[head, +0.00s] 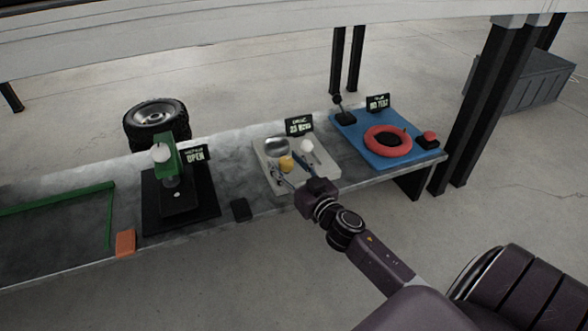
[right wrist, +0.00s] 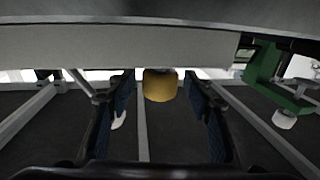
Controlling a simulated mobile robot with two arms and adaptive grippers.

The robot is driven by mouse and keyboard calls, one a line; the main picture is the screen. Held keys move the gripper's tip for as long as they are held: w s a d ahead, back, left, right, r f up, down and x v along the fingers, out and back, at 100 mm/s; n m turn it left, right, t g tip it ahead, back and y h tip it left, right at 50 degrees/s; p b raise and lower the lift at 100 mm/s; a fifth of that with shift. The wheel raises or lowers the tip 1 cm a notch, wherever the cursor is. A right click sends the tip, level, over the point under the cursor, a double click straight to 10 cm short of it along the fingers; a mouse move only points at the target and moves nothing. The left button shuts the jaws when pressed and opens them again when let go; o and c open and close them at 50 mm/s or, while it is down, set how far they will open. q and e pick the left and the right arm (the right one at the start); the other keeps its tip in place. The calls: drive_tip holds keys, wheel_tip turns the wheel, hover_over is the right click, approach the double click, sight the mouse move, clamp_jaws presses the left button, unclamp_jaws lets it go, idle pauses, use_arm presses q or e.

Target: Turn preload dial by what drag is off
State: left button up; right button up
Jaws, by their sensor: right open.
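The yellow dial (head: 286,164), taken here as the preload dial, sits on a light grey fixture (head: 262,163) in the middle of the bench. A small sign (head: 299,126) behind it seems to read DRAG and a number near 25; the small text is hard to read. My right gripper (head: 292,176) is open over the front of this fixture, close to the dial. In the right wrist view the dial (right wrist: 160,86) lies centred between the two open fingers, with gaps on both sides. Whether it is beyond the fingertips is unclear. My left gripper is not in view.
The grey fixture also bears a silver disc (head: 277,146) and a white knob (head: 306,146). To the left stands a green press (head: 168,155) with a sign reading OPEN. To the right is a blue board (head: 370,147) with a red ring (head: 372,142) and a red button (head: 430,137).

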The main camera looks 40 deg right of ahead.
drive_tip(key=s+a, duration=0.1)
drive_tip(key=s, duration=1)
drive_tip(key=shift+s, duration=0.35)
